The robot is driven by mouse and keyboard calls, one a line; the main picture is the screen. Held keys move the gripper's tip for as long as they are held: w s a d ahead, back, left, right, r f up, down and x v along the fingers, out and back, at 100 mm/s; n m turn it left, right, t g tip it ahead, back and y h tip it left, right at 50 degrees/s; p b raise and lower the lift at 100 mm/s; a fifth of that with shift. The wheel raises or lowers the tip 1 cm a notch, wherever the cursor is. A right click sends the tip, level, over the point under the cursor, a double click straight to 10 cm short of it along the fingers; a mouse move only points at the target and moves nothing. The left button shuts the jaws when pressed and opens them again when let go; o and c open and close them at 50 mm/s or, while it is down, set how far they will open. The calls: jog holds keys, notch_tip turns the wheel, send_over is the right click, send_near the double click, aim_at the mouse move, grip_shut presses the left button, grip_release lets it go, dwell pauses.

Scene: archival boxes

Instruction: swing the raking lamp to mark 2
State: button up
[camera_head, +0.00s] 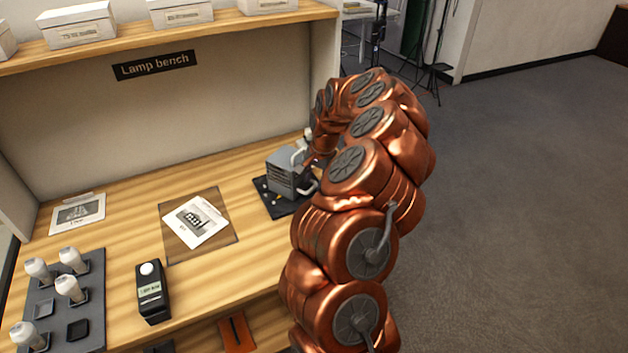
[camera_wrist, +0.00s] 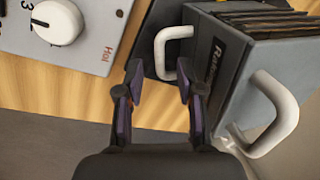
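The raking lamp (camera_head: 288,176) is a grey ribbed head with pale handles, standing on a dark base plate (camera_head: 284,207) at the right end of the bench. In the wrist view the lamp (camera_wrist: 225,75) shows a partly readable "Rak" label. One white handle (camera_wrist: 163,55) lies just ahead of my fingers, and another white handle (camera_wrist: 277,115) is to their right. My gripper (camera_wrist: 159,78) is open, its two fingers apart with nothing between them. In the head view my arm hides most of the gripper. I cannot read a mark 2 in either view.
A grey panel (camera_wrist: 95,30) with a white dial (camera_wrist: 57,22) and the word "Hot" lies left of my fingers. On the bench are a mat with a photo card (camera_head: 196,221), a black device (camera_head: 152,291) and a tray (camera_head: 93,315) of white-topped pieces. Shelved boxes stand above.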

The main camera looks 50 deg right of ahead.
jog(key=shift+w+f, duration=0.15)
jog(key=shift+f, duration=0.75)
grip_shut()
